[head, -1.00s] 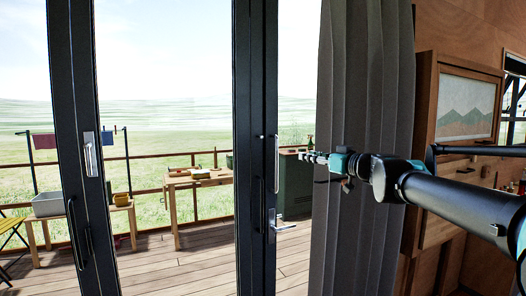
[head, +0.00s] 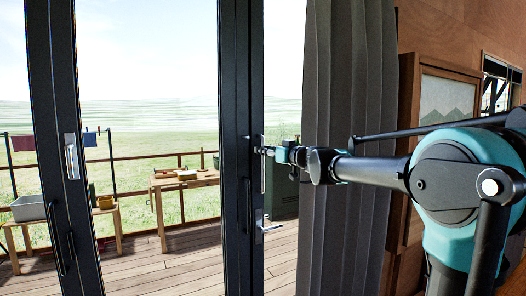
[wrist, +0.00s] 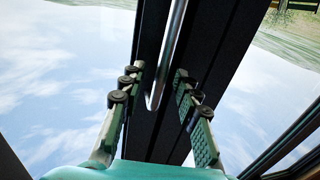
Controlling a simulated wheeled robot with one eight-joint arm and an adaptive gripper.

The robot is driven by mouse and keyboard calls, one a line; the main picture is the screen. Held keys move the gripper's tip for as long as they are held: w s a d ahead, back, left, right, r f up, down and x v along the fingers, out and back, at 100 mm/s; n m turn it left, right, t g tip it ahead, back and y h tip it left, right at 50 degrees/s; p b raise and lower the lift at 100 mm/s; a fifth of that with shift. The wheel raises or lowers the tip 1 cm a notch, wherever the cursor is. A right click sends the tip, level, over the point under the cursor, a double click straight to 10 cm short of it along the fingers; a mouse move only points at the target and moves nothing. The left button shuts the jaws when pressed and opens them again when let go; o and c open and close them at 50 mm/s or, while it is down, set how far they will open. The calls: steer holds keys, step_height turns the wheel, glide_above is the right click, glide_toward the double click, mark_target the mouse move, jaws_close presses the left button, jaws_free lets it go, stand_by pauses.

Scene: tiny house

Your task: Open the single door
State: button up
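The glass door has a dark frame (head: 237,120) and stands shut in the middle of the head view. A vertical metal bar handle (head: 262,178) is on its dark stile, and a lever handle (head: 268,228) sits below it. My gripper (head: 264,150) is at the upper part of the bar in the head view. In the wrist view my gripper (wrist: 158,76) has its fingers spread, with the metal bar (wrist: 172,50) showing between them. I cannot tell how deep the bar lies between the fingers. The lever does not show clearly in the wrist view.
A grey curtain (head: 347,100) hangs right of the door, close behind my arm. Further left is another dark door frame (head: 60,130) with handles. Outside, beyond the glass, are a wooden deck (head: 185,268), a table (head: 185,180) and a railing. A wooden cabinet (head: 408,150) stands right of the curtain.

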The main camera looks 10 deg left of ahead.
steer(key=shift+w+a, duration=0.4)
steer(key=shift+a, duration=0.05)
jaws_close()
